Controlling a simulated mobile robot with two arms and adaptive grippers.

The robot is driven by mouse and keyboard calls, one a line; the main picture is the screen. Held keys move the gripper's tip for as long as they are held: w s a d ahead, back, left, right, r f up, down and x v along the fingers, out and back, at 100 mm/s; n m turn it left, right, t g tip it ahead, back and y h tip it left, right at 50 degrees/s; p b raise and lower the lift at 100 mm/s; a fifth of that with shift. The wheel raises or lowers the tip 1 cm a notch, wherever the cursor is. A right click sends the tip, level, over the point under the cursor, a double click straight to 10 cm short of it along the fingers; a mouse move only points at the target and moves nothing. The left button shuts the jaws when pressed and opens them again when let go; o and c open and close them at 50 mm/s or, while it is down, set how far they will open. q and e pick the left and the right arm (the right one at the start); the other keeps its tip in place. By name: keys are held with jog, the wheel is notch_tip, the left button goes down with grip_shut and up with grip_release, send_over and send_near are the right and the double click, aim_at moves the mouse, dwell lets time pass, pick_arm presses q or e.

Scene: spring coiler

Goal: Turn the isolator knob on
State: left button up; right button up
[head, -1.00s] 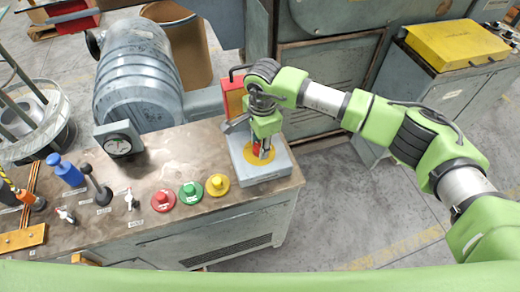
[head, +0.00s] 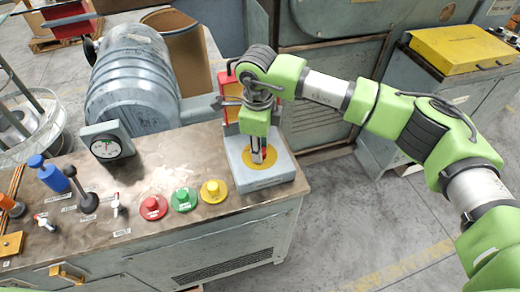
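The isolator is a grey box (head: 284,172) with a yellow disc (head: 243,160) on its top, at the right end of the bench. Its red knob stands on the middle of this disc and is almost wholly hidden by my fingers. My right gripper (head: 258,154) points down at the knob from above, with its fingertips at the disc's centre. The fingers are close together at the knob; whether they grip it is too small to tell. The knob's angle cannot be read. My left gripper is not in view.
A red button (head: 152,207), a green button (head: 184,199) and a yellow button (head: 214,191) stand left of the isolator. A gauge (head: 106,147) and levers are further left. A red and yellow panel (head: 229,95) stands close behind my gripper. Clear floor lies right.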

jog(key=shift+s+f, duration=0.1)
jog(key=shift+f, duration=0.05)
dwell(0.3)
jog(key=o, duration=1.1)
jog(key=shift+r, duration=0.65)
jog(key=r, duration=1)
jog(key=shift+s+a+r, duration=0.15)
jog(key=shift+s+r, duration=0.2)
jog(key=shift+r, duration=0.05)
jog(key=shift+c, duration=0.2)
